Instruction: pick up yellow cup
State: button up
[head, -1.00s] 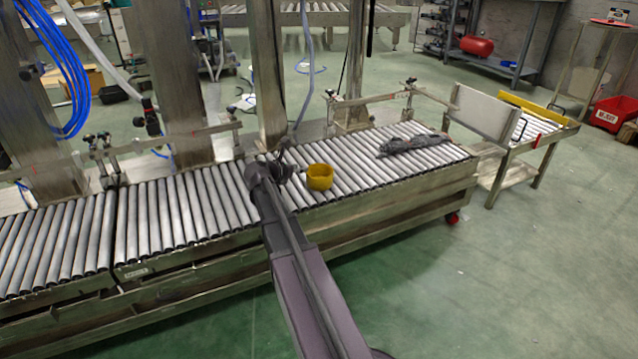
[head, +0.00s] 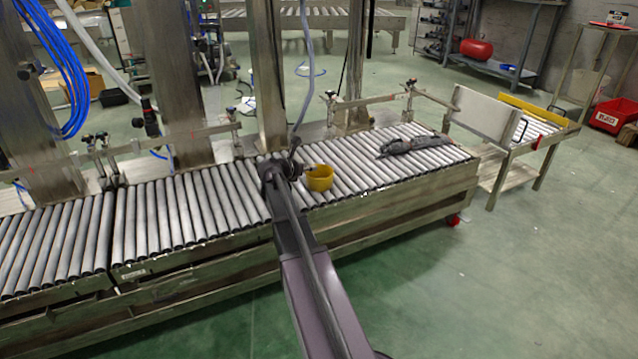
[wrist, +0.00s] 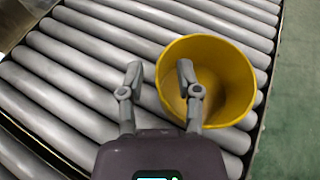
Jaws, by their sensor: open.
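The yellow cup (head: 320,179) stands upright on the roller conveyor (head: 180,215), just right of my gripper (head: 300,169) in the head view. In the wrist view the cup (wrist: 232,75) is right of centre, its open mouth and inside showing. My gripper (wrist: 158,80) is open in the wrist view. Its right finger overlaps the near left part of the cup in the picture; whether it is inside the rim or above it I cannot tell. The left finger is outside the cup, over bare rollers. Nothing is held between the fingers.
A dark grey object (head: 412,144) lies on the rollers to the right of the cup. A metal post (head: 267,80) and guide rails (head: 372,99) stand along the conveyor's far side. The rollers left of my gripper are clear.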

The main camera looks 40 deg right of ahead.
dwell(0.5)
grip_shut()
